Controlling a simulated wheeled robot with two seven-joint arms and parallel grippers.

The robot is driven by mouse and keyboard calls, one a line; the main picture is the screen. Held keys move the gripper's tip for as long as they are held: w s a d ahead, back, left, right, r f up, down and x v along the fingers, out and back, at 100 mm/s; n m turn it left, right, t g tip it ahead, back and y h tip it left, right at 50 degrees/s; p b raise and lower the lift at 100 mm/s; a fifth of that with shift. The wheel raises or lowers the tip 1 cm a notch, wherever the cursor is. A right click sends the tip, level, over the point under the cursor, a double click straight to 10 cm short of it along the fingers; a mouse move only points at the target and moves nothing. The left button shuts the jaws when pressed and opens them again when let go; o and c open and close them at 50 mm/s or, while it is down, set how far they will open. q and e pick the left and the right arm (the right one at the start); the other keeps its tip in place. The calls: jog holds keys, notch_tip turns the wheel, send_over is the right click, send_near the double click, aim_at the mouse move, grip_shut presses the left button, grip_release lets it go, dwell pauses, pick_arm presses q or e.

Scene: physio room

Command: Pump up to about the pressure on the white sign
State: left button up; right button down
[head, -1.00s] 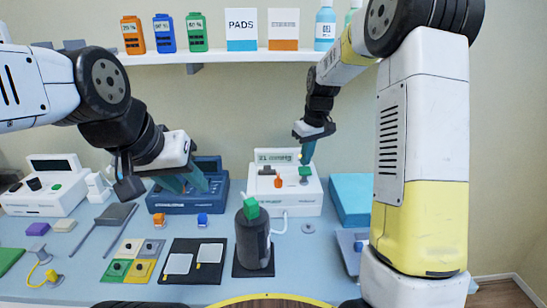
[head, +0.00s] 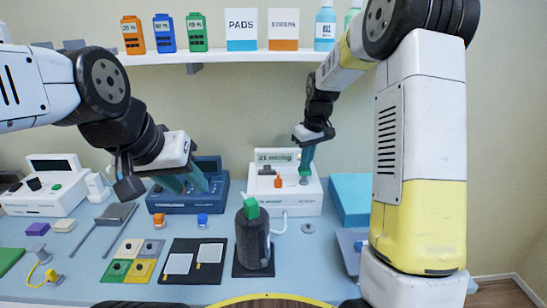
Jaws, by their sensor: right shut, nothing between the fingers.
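The white pump unit (head: 300,205) stands at the back of the table. Its grey display (head: 277,156) seems to read 21, with small blurred letters after it. An orange button (head: 279,181) and a second button with a grey base (head: 304,181) are on its front. My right gripper (head: 306,168) is shut and empty, its tips down at the second button, hiding its green top. The dark grey cuffed cylinder (head: 252,243) stands in front, by a pale hose (head: 281,224). My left gripper (head: 186,183) looks open, over the blue unit (head: 188,203). I cannot make out a white sign with a pressure.
A shelf (head: 180,57) above holds bottles, a PADS box (head: 241,30) and a white-orange box (head: 284,30). Another white unit (head: 45,190) stands left. A teal block (head: 350,197) is right of the pump. Coloured tiles and pads lie in front.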

jog(key=shift+f, duration=1.45)
jog(key=shift+r, duration=2.15)
jog(key=shift+r, duration=2.5)
